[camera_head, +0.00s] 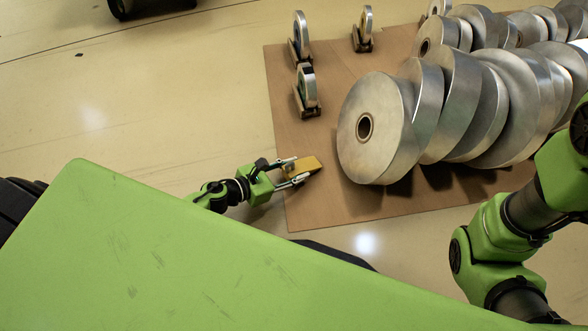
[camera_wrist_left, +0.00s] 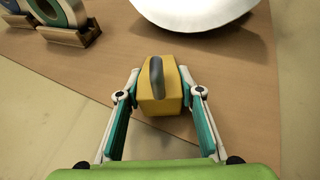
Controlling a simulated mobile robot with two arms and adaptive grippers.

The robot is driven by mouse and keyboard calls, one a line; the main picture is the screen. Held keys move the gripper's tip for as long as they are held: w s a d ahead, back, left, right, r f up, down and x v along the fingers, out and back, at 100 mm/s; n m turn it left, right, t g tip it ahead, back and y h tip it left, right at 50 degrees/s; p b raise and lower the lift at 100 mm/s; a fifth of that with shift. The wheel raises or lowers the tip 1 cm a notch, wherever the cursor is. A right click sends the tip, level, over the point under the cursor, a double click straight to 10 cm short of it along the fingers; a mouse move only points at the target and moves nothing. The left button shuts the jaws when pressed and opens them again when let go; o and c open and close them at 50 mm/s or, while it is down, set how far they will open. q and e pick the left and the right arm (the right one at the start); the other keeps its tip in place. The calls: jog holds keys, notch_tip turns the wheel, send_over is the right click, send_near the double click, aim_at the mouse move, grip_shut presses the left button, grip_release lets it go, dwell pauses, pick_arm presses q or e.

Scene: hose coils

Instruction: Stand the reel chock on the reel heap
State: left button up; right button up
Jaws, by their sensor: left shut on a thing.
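The reel chock is a small yellow block (camera_head: 307,165) with a dark grey strip on its face. My left gripper (camera_head: 298,170) is shut on it, one finger on each side. The wrist view shows the yellow block (camera_wrist_left: 158,104) between the fingers, over the brown mat's near edge. I cannot tell whether it touches the mat. The reel heap (camera_head: 372,125) is a row of large, leaning silver reels on the mat, to the right of the gripper and apart from the chock. Its nearest reel (camera_wrist_left: 195,8) shows at the wrist view's top. My right gripper is out of view.
Several small reels in brown holders (camera_head: 306,90) stand on the left and back of the brown mat (camera_head: 310,215). One holder (camera_wrist_left: 75,35) shows at the wrist view's upper left. Bare mat lies between chock and heap. The pale floor at left is clear.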

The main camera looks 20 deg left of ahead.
pick_arm(q)
jog(key=shift+f+b, duration=0.7)
dwell(1.0)
jog(key=o, duration=1.4)
jog(key=shift+o, duration=0.2)
jog(key=shift+s, duration=0.15)
jog(key=shift+p+v, duration=0.55)
jog(key=shift+v, duration=3.35)
jog(key=shift+s+a, duration=0.2)
jog(key=shift+s, duration=0.05)
jog(key=v, duration=1.1)
jog(key=shift+r, duration=0.2)
